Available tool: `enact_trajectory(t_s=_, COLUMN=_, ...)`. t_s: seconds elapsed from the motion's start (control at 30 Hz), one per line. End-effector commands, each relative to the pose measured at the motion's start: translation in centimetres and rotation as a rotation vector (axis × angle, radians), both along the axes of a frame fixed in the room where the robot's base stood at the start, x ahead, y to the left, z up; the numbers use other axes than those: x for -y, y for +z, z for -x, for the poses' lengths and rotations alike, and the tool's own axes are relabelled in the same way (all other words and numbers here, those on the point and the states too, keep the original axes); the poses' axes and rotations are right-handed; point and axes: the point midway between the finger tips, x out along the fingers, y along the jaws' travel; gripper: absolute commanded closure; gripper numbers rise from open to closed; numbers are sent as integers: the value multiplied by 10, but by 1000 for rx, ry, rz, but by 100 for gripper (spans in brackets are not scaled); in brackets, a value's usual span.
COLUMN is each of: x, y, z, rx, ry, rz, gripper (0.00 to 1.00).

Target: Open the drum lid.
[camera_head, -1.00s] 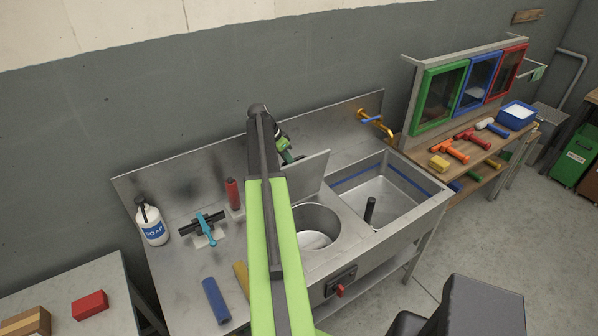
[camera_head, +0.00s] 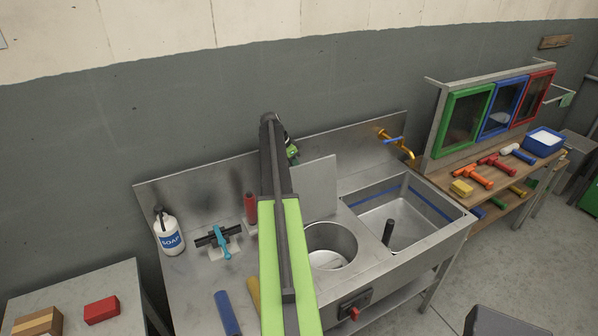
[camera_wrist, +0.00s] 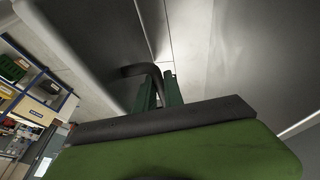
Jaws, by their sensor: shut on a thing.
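The drum (camera_head: 345,232) is a round steel-rimmed opening set in the counter, left of the sink basin. Its lid (camera_head: 318,186) is a flat grey plate standing raised behind the opening, roughly upright. My gripper (camera_head: 291,152) is by the lid's upper left edge, partly hidden behind my arm. In the wrist view my green fingers (camera_wrist: 159,92) are closed around a dark bent handle (camera_wrist: 140,70) next to grey metal surfaces. The lid's hinge side is partly hidden by my arm.
The sink basin (camera_head: 372,212) with a dark upright post (camera_head: 388,233) is to the right, with a brass tap (camera_head: 396,143) behind. A soap bottle (camera_head: 168,232), a blue-handled valve (camera_head: 221,243) and a red cylinder (camera_head: 250,208) stand left. The steel backsplash (camera_head: 195,187) rises close behind.

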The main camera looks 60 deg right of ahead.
Motion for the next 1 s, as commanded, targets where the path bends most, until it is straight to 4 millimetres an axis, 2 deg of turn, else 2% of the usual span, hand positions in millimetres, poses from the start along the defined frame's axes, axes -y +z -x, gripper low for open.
enact_trajectory(t_s=0.03, x=5, y=1, z=-4, rx=7, ry=6, rz=14, gripper=100)
enact_trajectory(t_s=0.23, x=6, y=1, z=-4, rx=7, ry=6, rz=14, gripper=100)
enact_trajectory(t_s=0.27, x=5, y=1, z=-4, rx=7, ry=6, rz=14, gripper=83)
enact_trajectory(t_s=0.4, x=5, y=1, z=-4, rx=7, ry=6, rz=13, gripper=66)
enact_trajectory(t_s=0.77, x=3, y=6, z=-3, rx=6, ry=4, rz=9, gripper=66)
enact_trajectory(t_s=0.87, x=1, y=18, z=-7, rx=6, ry=4, rz=9, gripper=66)
enact_trajectory(t_s=1.0, x=-5, y=44, z=-15, rx=6, ry=4, rz=9, gripper=66)
